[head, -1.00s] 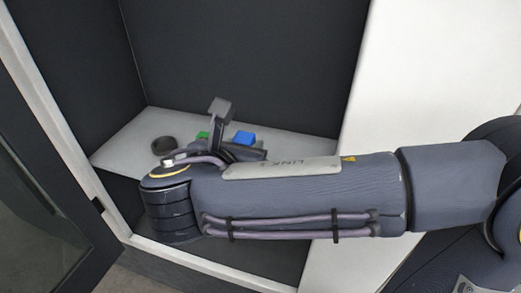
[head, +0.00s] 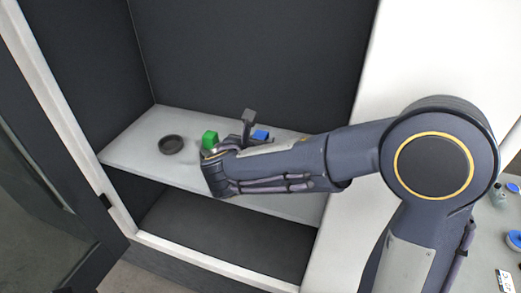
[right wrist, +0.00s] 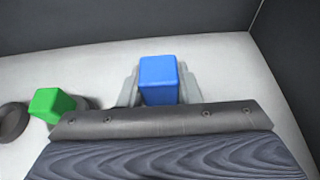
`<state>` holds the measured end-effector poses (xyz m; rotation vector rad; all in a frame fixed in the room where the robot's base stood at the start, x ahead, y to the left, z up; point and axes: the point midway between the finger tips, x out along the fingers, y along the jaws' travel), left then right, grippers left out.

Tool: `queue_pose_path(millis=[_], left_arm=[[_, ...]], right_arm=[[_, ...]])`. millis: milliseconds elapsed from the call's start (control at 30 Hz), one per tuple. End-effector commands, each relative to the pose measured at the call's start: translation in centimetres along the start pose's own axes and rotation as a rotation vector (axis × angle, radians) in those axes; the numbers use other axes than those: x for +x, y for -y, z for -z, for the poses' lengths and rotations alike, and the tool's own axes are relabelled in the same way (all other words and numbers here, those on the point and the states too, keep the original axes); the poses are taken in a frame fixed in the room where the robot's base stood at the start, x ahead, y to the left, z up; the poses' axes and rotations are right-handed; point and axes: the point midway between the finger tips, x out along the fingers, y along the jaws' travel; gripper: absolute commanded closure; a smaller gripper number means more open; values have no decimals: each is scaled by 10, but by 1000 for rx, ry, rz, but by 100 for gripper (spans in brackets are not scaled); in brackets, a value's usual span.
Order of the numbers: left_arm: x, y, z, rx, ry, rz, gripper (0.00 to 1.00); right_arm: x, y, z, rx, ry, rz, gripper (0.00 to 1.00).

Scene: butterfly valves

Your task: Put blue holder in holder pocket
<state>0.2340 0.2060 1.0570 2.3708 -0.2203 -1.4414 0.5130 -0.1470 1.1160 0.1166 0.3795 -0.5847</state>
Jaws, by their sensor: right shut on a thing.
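The blue holder (head: 261,134) is a small blue block over the pale shelf inside the cabinet, partly hidden by my right arm. My right gripper (right wrist: 160,84) is shut on it, with one grey finger on each side of the block in the right wrist view. A dark round open pocket (head: 171,145) sits on the shelf at the left. A green block (head: 210,138) stands between that pocket and my gripper, and it also shows in the right wrist view (right wrist: 50,104). Whether the blue block touches the shelf or a pocket cannot be told. My left gripper is not in view.
The cabinet has dark walls and a pale shelf (head: 130,152), with a dark lower space under it. Its dark glazed door (head: 55,170) stands open at the left. A counter with a bottle (head: 499,196) and other small items lies at the far right.

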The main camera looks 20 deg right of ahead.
Motion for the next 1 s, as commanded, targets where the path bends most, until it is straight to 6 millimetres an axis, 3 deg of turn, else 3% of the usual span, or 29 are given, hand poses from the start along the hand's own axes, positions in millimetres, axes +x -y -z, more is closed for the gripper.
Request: queue_pose_path(millis=[200,700,733,867,1000], left_arm=[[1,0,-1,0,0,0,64],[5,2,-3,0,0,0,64],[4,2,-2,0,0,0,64],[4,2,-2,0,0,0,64],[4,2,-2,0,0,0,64]], right_arm=[[11,0,24,-1,3,1,100],[14,0,32,2,4,0,100],[14,0,32,0,0,1,65],[14,0,32,0,-1,1,48],[14,0,32,0,-1,1,47]])
